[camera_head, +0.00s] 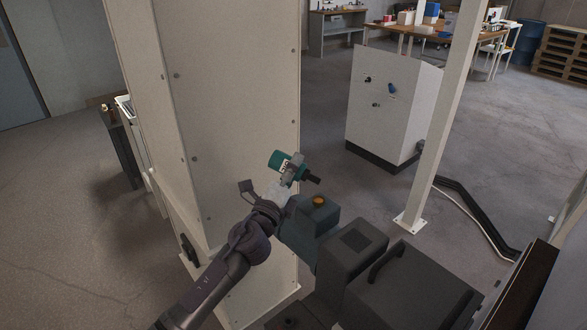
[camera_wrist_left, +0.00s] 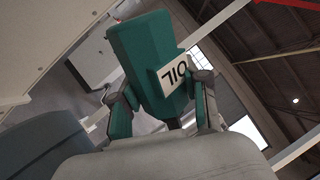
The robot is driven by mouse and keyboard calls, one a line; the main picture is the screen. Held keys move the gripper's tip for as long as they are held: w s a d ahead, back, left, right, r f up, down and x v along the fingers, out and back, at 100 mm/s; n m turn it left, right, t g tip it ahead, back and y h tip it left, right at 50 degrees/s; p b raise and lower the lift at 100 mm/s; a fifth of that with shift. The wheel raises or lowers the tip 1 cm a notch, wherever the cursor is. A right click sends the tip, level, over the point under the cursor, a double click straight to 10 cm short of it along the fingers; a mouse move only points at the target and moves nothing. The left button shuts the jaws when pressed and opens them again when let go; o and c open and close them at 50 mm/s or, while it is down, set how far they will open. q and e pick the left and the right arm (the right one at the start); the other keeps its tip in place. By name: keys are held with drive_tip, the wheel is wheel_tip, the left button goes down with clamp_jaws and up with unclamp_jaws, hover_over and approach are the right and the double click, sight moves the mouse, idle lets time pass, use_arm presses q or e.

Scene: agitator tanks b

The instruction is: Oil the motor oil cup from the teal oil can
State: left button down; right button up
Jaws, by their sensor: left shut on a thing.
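The teal oil can (camera_head: 277,160) is in the grip of my left gripper (camera_head: 292,172), tilted well over, with its dark spout end (camera_head: 314,179) toward the right and slightly down. The brass-coloured oil cup (camera_head: 319,200) sits on top of the blue-grey motor housing (camera_head: 308,222). The spout end is above the cup in the head view, with a visible gap. In the left wrist view the can (camera_wrist_left: 145,50), with a white OIL label, sits between both fingers (camera_wrist_left: 162,115). The cup cannot be made out there. My right gripper is not in view.
A tall pale panel (camera_head: 240,90) stands just behind and left of the can. Dark grey machine boxes (camera_head: 352,262) lie right of the motor. A white post (camera_head: 440,130) and a pale cabinet (camera_head: 390,100) stand beyond, with open floor between.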

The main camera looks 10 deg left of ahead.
use_arm(q)
drive_tip(key=shift+f+n+y+b, duration=0.4)
drive_tip(key=shift+f+n+b, duration=0.15)
drive_tip(key=shift+n+b, duration=0.2)
drive_tip(key=shift+a+f+n+b, duration=0.15)
drive_tip(key=shift+f+n+b, duration=0.1)
drive_tip(key=shift+n+b, duration=0.4)
drive_tip(key=shift+r, duration=0.15)
drive_tip(key=shift+f+n+y+b, duration=0.3)
drive_tip(key=shift+f+n+b, duration=0.1)
drive_tip(key=shift+n, duration=0.2)
wheel_tip(320, 180, up, 10)
drive_tip(key=p, duration=0.9)
drive_tip(key=shift+f, duration=0.35)
